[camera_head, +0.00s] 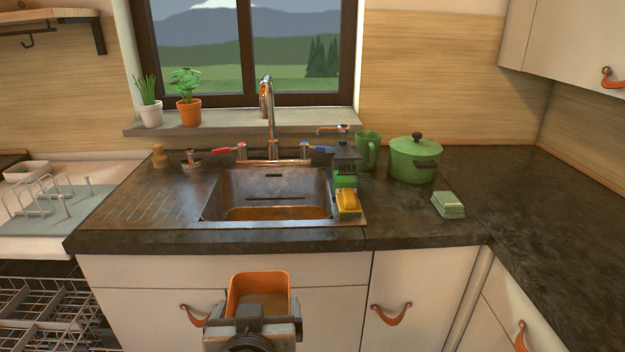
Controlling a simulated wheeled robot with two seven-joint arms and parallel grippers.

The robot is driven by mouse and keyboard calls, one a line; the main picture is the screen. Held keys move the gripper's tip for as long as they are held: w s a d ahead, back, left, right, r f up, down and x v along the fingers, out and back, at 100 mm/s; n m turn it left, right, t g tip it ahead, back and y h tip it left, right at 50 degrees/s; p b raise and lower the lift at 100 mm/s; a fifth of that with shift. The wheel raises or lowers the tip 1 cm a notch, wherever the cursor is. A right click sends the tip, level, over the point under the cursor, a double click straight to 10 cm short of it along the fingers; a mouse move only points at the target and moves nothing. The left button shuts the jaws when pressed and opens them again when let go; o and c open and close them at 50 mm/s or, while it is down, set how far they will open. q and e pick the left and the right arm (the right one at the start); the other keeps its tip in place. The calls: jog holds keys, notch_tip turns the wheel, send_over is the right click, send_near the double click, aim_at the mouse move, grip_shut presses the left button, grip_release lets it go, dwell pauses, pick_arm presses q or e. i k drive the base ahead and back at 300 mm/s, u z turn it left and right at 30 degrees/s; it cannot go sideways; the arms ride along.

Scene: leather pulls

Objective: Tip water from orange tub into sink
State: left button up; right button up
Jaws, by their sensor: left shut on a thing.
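My left gripper (262,310) is at the bottom middle, in front of the cabinet and lower than the counter. It is shut on the orange tub (259,282), whose open top faces up toward the camera. The inside of the tub looks brownish; I cannot clearly tell the water level. The fingertips on the tub are mostly hidden by the gripper body. The metal sink (270,183) is set in the dark counter beyond the tub. A tall faucet (268,110) stands behind the basin. My right gripper is not in view.
A green mug (368,149), a green pot (414,160) and green sponges (448,205) are farther right. A dish rack (53,198) and open dishwasher (45,310) are left. The front-right counter is clear.

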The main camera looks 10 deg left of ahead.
aim_at(168, 193)
jog(key=i, duration=1.35)
